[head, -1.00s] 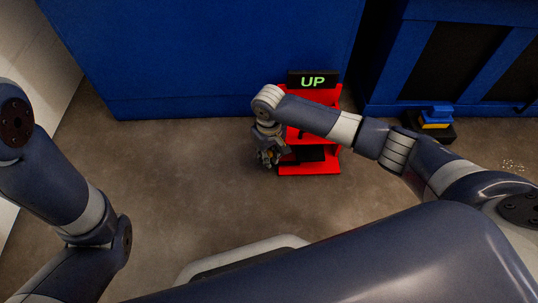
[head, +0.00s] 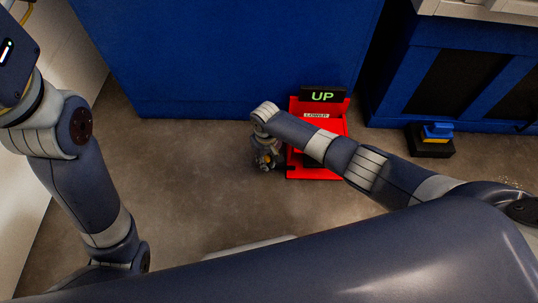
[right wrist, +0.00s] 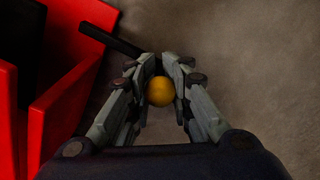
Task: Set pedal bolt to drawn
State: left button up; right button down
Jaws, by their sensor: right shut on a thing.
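The red pedal housing (head: 341,132) stands on the floor against the blue wall, under a black sign (head: 323,95) reading "UP". My right gripper (head: 267,162) is low at the housing's left side. In the right wrist view, a black rod (right wrist: 108,36) runs from beside the red housing (right wrist: 62,95) to my right gripper (right wrist: 161,75). The gripper is shut around the bolt, whose yellow ball knob (right wrist: 160,92) shows between the fingers. The grip contact and the pedal's inside are partly hidden. My left arm is at the left; its gripper is out of view.
A black box with a blue and yellow top (head: 433,136) stands on the floor to the right. A blue cabinet (head: 462,75) with dark panels is behind it. The floor (head: 190,190) left of the housing is clear.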

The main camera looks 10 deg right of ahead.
jog(key=shift+w+r, duration=0.15)
jog(key=shift+w, duration=0.15)
jog(key=c, duration=1.7)
grip_release()
jog(key=shift+a, duration=0.1)
jog(key=shift+o, duration=0.2)
jog(key=shift+a, duration=0.1)
jog(key=shift+s, duration=0.2)
